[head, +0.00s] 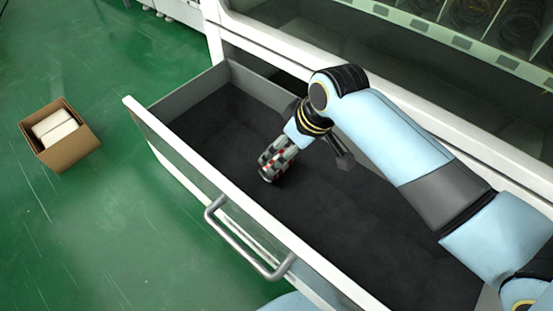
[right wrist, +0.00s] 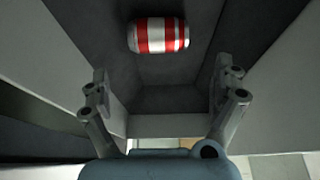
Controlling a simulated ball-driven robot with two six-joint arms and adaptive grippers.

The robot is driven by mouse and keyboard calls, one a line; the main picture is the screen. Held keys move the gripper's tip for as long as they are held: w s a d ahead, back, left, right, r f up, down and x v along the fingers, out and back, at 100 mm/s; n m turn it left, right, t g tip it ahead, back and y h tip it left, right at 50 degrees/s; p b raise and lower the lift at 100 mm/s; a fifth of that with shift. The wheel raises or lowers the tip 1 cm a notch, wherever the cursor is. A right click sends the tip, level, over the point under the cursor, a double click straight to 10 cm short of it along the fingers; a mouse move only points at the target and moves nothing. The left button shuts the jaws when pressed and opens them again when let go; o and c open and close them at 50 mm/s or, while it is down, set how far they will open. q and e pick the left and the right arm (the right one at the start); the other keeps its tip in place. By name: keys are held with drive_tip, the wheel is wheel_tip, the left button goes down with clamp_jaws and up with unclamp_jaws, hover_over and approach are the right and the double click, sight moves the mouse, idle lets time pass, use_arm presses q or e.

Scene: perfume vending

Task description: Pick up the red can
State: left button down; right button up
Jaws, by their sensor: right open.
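The red can (right wrist: 158,36), with red and white bands, lies on its side in the right wrist view, on the dark drawer floor. My right gripper (head: 277,160) reaches down into the open drawer (head: 370,235) in the head view. Its two fingers stand wide apart in the right wrist view (right wrist: 162,84), with nothing between them. The can lies beyond the fingertips, roughly centred between them. In the head view, only small red patches show at the gripper, and the can is mostly hidden there. My left gripper is not in view.
The drawer's white front wall (head: 185,153) carries a metal handle (head: 240,243). The vending machine's white frame (head: 275,50) stands behind my arm. A cardboard box (head: 75,150) with white packs sits on the green floor at left. The rest of the drawer looks empty.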

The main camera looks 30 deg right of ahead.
sight(264, 173)
drive_tip(key=b+x, duration=0.1)
drive_tip(key=x, duration=0.4)
drive_tip(key=shift+b, duration=0.35)
drive_tip(key=x, duration=0.1)
drive_tip(key=b+x, duration=0.1)
drive_tip(key=x, duration=0.1)
drive_tip(key=b+x, duration=0.1)
drive_tip(key=shift+s+d+f, duration=0.15)
drive_tip(key=shift+d+f, duration=0.05)
drive_tip(key=shift+f, duration=0.15)
drive_tip(key=shift+w+a+f+b, duration=0.1)
drive_tip(key=shift+w+f+b, duration=0.2)
drive_tip(key=shift+f, duration=0.1)
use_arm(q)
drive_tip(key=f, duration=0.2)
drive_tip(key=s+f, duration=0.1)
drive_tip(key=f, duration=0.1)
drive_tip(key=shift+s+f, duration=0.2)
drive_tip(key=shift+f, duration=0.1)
use_arm(e)
drive_tip(key=shift+s, duration=0.1)
drive_tip(key=c, duration=1)
